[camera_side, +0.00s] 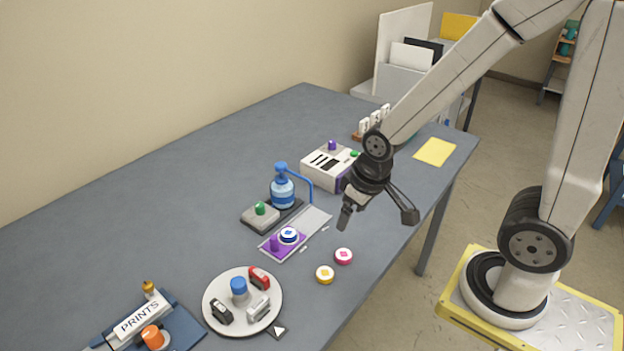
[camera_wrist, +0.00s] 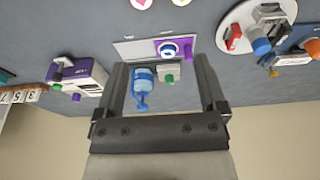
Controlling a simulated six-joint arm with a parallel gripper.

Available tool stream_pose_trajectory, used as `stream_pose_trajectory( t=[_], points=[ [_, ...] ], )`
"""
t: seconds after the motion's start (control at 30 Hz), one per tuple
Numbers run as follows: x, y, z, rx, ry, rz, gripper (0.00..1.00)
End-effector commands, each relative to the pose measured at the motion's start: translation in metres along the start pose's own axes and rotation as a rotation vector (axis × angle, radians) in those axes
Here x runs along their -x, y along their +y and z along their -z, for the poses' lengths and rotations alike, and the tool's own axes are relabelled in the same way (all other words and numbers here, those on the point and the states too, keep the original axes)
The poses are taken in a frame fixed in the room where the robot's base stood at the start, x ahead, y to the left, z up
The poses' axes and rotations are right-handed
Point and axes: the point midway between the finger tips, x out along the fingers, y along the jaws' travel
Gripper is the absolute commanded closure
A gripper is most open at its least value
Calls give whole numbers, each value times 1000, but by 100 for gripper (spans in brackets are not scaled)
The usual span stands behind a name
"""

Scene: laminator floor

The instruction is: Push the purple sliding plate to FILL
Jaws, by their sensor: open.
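The purple sliding plate (camera_side: 283,246) lies at the near left end of a pale grey track (camera_side: 312,222). It carries a purple knob (camera_side: 274,243) and a round white and blue piece (camera_side: 289,235). A blue bottle (camera_side: 283,190) with a bent spout stands behind the track. The plate also shows in the wrist view (camera_wrist: 178,49), at the right end of its track. No FILL lettering is readable. My gripper (camera_side: 378,220) is open and empty, above the table to the right of the track. Its two fingers (camera_wrist: 164,85) spread wide in the wrist view.
A grey block with a green button (camera_side: 260,210) sits beside the bottle. A white and purple machine (camera_side: 328,166) stands behind. Pink (camera_side: 343,256) and yellow (camera_side: 325,274) discs lie in front. A round tray (camera_side: 212,303) and a blue prints holder (camera_side: 185,331) are at the near left.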

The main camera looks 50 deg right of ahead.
Motion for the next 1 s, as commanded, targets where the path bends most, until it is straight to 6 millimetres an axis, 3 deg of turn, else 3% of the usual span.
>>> stream_pose_trajectory(
  t=[0.03,0.07,0.1,0.13,0.47,1.0],
  points=[
    [0,0,0,0,0,0,9],
    [0,0,0,0,0,0,16],
    [0,0,0,0,0,0,28],
    [0,0,0,2,0,0,33],
    [-10,-6,27,107,-33,5,33],
    [-74,-36,120,563,-163,53,33]
  ],
)
